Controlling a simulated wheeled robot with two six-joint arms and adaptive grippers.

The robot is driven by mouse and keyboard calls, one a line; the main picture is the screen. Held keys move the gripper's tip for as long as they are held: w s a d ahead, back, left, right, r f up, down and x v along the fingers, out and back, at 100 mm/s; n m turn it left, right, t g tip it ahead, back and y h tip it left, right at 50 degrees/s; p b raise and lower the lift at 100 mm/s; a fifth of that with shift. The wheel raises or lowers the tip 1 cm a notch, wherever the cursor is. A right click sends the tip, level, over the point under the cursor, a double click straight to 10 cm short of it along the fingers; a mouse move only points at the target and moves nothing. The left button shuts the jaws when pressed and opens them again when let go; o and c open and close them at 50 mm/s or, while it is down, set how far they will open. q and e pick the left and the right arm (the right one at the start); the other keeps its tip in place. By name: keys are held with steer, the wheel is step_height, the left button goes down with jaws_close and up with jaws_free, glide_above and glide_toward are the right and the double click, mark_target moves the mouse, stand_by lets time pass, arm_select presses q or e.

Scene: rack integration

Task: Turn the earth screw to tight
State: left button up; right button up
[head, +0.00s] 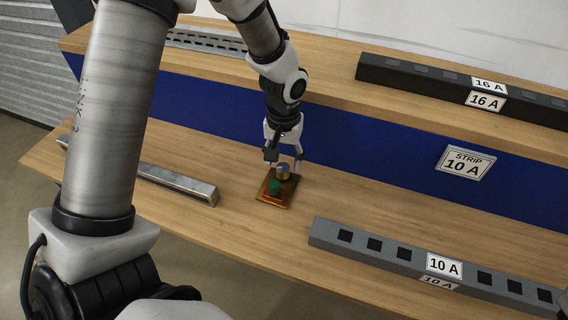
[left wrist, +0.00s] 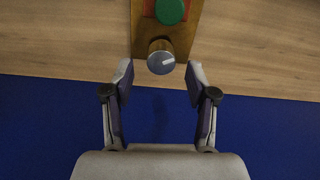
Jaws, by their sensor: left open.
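The earth screw is a round grey knob (head: 282,170) on a small brass-coloured plate (head: 276,201) lying on the lower wooden shelf. In the left wrist view the knob (left wrist: 161,62) shows a white pointer mark toward the right and slightly up. A green button (head: 275,187) on a red base sits on the same plate, in front of the knob. My left gripper (head: 285,163) is right above the knob, pointing down. In the left wrist view its two fingers (left wrist: 161,75) are spread apart, one to each side of the knob's near edge, not visibly touching it.
A grey strip labelled 10 A (head: 385,252) lies to the right on the lower shelf. A metal bar (head: 180,184) lies to the left. A black 16 A strip (head: 420,78) is on the upper shelf. A blue panel (head: 350,142) stands behind the plate.

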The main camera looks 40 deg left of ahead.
arm_select(q)
steer(key=shift+f, duration=0.75)
steer(key=shift+s+f, duration=0.2)
steer(key=shift+f, duration=0.05)
steer(key=shift+c, duration=0.3)
steer(key=shift+w, duration=0.1)
jaws_close()
